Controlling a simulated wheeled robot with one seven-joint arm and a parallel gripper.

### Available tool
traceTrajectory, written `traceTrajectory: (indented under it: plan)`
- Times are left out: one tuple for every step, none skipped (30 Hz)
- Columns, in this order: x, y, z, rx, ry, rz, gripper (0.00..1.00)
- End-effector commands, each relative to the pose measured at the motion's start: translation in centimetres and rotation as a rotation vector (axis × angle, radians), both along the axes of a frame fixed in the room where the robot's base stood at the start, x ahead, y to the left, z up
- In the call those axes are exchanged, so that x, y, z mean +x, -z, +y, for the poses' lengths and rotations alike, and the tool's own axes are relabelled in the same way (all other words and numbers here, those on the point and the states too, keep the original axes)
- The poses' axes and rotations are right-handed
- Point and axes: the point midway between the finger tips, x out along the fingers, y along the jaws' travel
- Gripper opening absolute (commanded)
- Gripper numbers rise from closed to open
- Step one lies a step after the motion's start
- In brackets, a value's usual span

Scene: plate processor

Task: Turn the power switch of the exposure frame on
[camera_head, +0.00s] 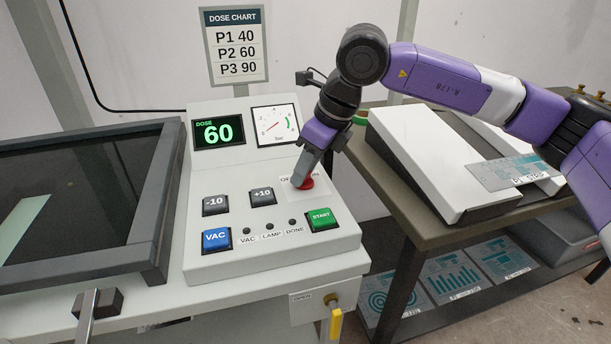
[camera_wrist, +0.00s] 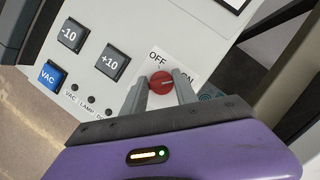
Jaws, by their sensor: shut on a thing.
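The power switch is a red round knob (camera_wrist: 161,83) on a white label with OFF and ON printed beside it. In the head view the knob (camera_head: 303,182) is partly hidden by my gripper. My gripper (camera_wrist: 160,90) points down at the panel, with one finger on each side of the knob, shut on it. In the head view my gripper (camera_head: 306,172) comes in from the upper right. A pale mark on the knob seems to point toward the ON side. The exposure frame's console (camera_head: 270,262) shows a lit green dose display (camera_head: 219,132) reading 60.
Near the knob are the -10 button (camera_head: 215,205), +10 button (camera_head: 262,196), blue VAC button (camera_head: 216,239) and green START button (camera_head: 320,219). Three dark indicators sit between VAC and START. A dark framed glass (camera_head: 160,200) lies left; a side table (camera_head: 400,215) stands right.

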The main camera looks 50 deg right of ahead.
Motion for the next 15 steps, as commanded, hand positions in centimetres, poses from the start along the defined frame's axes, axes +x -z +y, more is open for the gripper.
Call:
traceTrajectory:
  plan:
    - [-0.09,0.16,-0.04,-0.002,0.012,0.003,0.0]
    - [-0.09,0.14,-0.04,-0.002,0.019,0.003,0.0]
    - [-0.09,0.11,-0.04,-0.002,0.025,0.003,0.0]
    - [-0.09,0.08,-0.04,-0.002,0.03,0.003,0.0]
    - [-0.09,0.06,-0.04,-0.002,0.034,0.003,0.0]
    - [-0.09,0.04,-0.04,-0.002,0.038,0.003,0.0]
    - [-0.09,0.03,-0.04,-0.001,0.041,0.003,0.0]
    - [-0.1,0.01,-0.04,-0.001,0.043,0.003,0.0]
    - [-0.09,0.0,-0.04,-0.001,0.044,0.004,0.0]
    - [-0.1,-0.01,-0.04,-0.001,0.044,0.004,0.0]
    - [-0.1,-0.02,-0.04,0.0,0.045,0.004,0.0]
    - [-0.1,-0.02,-0.04,0.0,0.045,0.004,0.0]
    - [-0.09,-0.03,-0.04,0.0,0.045,0.004,0.0]
    - [-0.09,-0.03,-0.04,0.0,0.045,0.004,0.0]
    - [-0.09,-0.03,-0.04,0.0,0.045,0.004,0.0]
